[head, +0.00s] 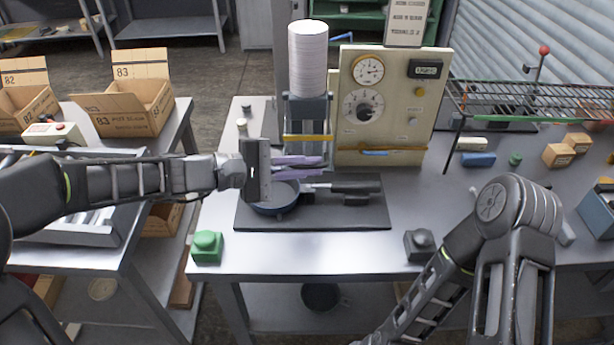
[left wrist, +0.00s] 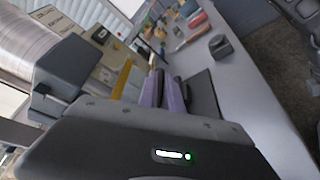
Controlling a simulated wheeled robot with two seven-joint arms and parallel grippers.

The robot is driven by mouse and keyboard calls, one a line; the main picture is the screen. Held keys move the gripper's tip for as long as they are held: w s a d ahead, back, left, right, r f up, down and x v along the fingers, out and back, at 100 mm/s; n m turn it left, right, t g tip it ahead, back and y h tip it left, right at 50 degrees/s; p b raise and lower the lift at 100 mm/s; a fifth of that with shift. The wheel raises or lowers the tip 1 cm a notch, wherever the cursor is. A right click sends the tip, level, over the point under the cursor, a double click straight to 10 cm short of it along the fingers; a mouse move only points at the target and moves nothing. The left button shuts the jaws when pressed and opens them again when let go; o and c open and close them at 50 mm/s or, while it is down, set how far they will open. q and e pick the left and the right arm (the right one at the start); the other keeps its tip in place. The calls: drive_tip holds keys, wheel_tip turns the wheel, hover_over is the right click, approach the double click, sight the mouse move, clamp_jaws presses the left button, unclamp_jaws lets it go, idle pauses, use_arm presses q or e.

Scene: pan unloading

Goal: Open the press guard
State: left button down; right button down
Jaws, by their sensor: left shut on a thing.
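The press (head: 306,108) stands at the back of the middle table, with a tall stack of white discs on top. The yellow bar of its guard (head: 308,139) crosses its front; this bar also shows in the left wrist view (left wrist: 122,79). My left gripper (head: 318,166) reaches in from the left with purple fingers just below and in front of the yellow bar. The fingers, seen too in the left wrist view (left wrist: 160,88), are shut on a dark piece, apparently part of the guard, mostly hidden between them. My right arm shows at lower right; its gripper is out of view.
A blue pan (head: 277,203) with a dark handle (head: 345,187) sits on a dark mat (head: 340,215) below my left gripper. A gauge panel (head: 390,105) stands behind right. A green button box (head: 207,247) and a black one (head: 420,245) sit at the front edge. A wire rack (head: 520,100) is at right.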

use_arm(q)
drive_tip(key=c, duration=1.5)
unclamp_jaws()
drive_tip(key=shift+a, duration=0.1)
drive_tip(key=shift+b+v, duration=0.85)
drive_tip(key=shift+v, duration=3)
